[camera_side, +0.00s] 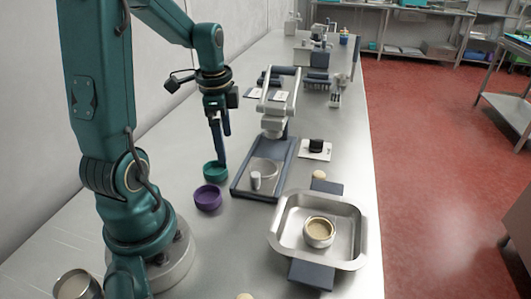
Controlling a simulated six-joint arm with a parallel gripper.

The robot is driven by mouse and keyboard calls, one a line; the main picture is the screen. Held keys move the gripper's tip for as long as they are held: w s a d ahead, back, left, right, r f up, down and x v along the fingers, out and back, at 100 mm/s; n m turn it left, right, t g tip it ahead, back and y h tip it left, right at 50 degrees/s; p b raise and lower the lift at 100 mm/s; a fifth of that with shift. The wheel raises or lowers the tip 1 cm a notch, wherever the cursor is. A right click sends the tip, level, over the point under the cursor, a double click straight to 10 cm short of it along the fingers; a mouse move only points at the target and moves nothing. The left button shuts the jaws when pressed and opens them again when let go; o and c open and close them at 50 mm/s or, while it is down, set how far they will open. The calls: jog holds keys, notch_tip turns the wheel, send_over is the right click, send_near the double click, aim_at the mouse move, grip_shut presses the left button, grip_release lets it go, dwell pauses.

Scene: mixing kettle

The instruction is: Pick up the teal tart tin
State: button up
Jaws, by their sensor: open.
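The teal tart tin (215,170) sits on the steel bench, a small round open tin just behind a purple tin (208,197). My gripper (220,158) points down directly at the teal tin, with its fingertips at or just above the tin's rim. The fingers overlap one another from this side, so the gap between them is hard to see. They are open, and I cannot tell whether a finger touches the tin or reaches inside it.
A dark-framed tray (238,184) with a metal press stands close to the right of the tins. A square steel basin (284,236) holding a small pot (319,232) is at the front right. A metal cup (75,285) stands at the front left. A black knob-like item (316,145) sits on a white plate.

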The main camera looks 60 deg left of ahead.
aim_at(215, 173)
jog(key=shift+n+g+h, duration=0.3)
jog(key=shift+n+g, duration=0.1)
jog(key=shift+n, duration=0.4)
jog(key=s+a+f, duration=0.2)
jog(key=shift+s+a+f, duration=0.1)
jog(key=shift+s+f, duration=0.1)
jog(key=shift+f, duration=2.55)
jog(key=c, duration=1.3)
jog(key=shift+r, duration=0.15)
